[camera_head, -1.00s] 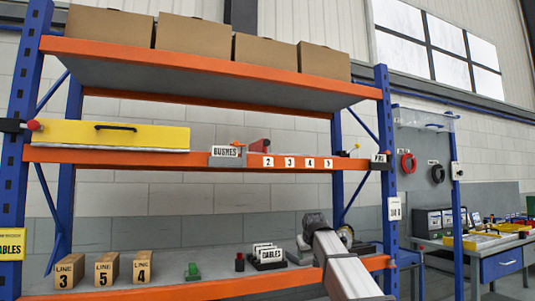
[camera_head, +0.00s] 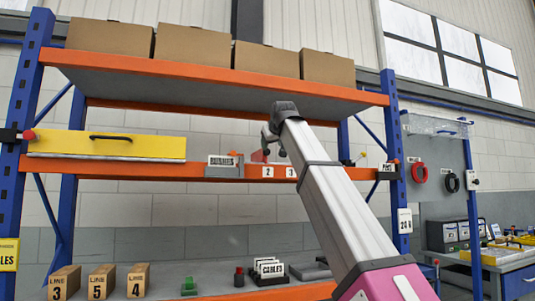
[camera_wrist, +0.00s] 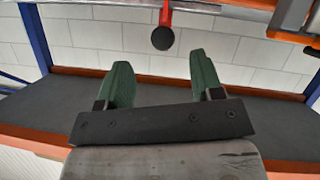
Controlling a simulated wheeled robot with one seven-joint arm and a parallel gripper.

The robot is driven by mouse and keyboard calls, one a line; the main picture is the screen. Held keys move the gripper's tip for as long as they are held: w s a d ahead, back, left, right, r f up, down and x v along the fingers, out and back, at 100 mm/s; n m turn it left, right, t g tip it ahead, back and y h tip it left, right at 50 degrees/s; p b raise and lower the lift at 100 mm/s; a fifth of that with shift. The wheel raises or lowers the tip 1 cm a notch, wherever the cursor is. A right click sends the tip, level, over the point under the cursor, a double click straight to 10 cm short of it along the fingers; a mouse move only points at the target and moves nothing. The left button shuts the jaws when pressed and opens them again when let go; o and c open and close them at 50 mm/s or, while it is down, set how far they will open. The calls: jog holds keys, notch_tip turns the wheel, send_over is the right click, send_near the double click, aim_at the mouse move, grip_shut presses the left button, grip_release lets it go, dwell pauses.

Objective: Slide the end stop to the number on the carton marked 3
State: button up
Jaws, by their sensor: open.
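The carton marked 3 (camera_head: 64,283) stands at the left end of the lower shelf, its label reading LINE 3. A number strip (camera_head: 279,172) runs along the orange middle beam; 2 and 3 show, and my arm covers the numbers further right. A red piece that looks like the end stop (camera_head: 258,156) sits at the strip's left, near the 2. In the wrist view a red stem with a dark round knob (camera_wrist: 163,38) shows beyond my fingertips. My gripper (camera_head: 273,143) is open, close to the red piece; its two green fingers (camera_wrist: 158,60) are apart with nothing between them.
Cartons marked 5 (camera_head: 101,282) and 4 (camera_head: 138,281) stand beside the 3. A yellow panel (camera_head: 106,145) hangs left on the middle level, and a BUSHES sign (camera_head: 222,161) stands left of the strip. The upper shelf (camera_head: 220,77) overhangs the gripper.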

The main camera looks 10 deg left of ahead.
aim_at(266, 156)
jog(key=x, duration=0.3)
jog(key=r+x, duration=0.1)
jog(key=x, duration=0.2)
jog(key=a+x, duration=0.1)
jog(key=x, duration=0.2)
jog(key=shift+w+r, duration=0.3)
jog(key=shift+w, duration=0.1)
grip_shut()
